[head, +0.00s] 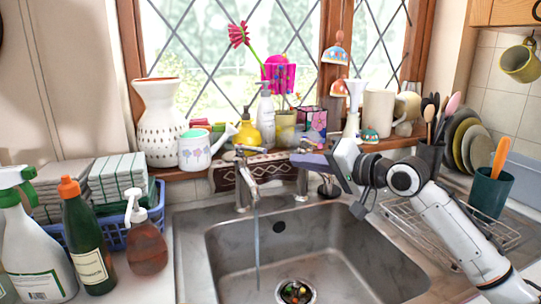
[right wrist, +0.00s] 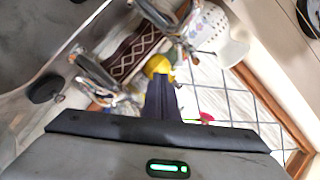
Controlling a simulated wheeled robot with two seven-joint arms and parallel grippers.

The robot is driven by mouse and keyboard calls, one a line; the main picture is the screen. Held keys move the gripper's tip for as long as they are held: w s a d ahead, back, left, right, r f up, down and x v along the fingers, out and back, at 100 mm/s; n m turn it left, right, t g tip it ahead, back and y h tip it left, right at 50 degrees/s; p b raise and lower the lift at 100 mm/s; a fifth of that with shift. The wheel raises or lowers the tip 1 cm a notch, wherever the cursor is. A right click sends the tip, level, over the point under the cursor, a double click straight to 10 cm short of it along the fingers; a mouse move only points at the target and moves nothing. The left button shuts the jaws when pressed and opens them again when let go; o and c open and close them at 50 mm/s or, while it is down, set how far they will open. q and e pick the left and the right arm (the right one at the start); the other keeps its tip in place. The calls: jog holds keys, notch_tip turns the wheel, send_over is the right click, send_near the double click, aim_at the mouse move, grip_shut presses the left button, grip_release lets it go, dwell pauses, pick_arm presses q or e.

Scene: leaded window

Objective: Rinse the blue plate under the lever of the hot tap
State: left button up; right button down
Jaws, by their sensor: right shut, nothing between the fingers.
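My right gripper (head: 300,159) reaches in from the right above the sink's back edge. Its fingers are shut and empty, close to the right tap (head: 303,182), and I cannot tell whether they touch it. In the right wrist view the shut fingers (right wrist: 160,90) point towards a yellow bottle and the window. The left tap (head: 243,180) runs a thin stream of water (head: 257,245) into the sink. Which tap is hot I cannot tell. I cannot make out a blue plate in either view. My left gripper is out of view.
The steel sink (head: 335,235) has colourful bits in its drain (head: 294,291). A wire rack (head: 400,215) and upright plates (head: 462,140) stand right. Bottles (head: 86,240) and a blue basket (head: 115,236) stand left. The sill holds a vase (head: 160,120) and pots.

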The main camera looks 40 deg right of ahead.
aim_at(267, 151)
jog(key=s+d+r+m+y+b, duration=0.1)
jog(key=s+d+r+m+y, duration=0.1)
jog(key=s+r+y, duration=0.1)
pick_arm(q)
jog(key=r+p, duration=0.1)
jog(key=p, duration=0.2)
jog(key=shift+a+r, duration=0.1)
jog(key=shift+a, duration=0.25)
pick_arm(e)
jog(key=w+a, duration=0.7)
jog(key=w, duration=0.1)
jog(key=shift+w+f+t, duration=0.25)
jog(key=shift+w+t, duration=0.05)
jog(key=a+p, duration=0.1)
jog(key=p, duration=0.2)
jog(key=shift+s+a+r, duration=0.1)
jog(key=shift+a+r, duration=0.05)
jog(key=shift+r, duration=0.05)
jog(key=shift+a+f, duration=0.15)
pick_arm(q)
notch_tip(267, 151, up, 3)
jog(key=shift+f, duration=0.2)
pick_arm(e)
jog(key=shift+f, duration=0.15)
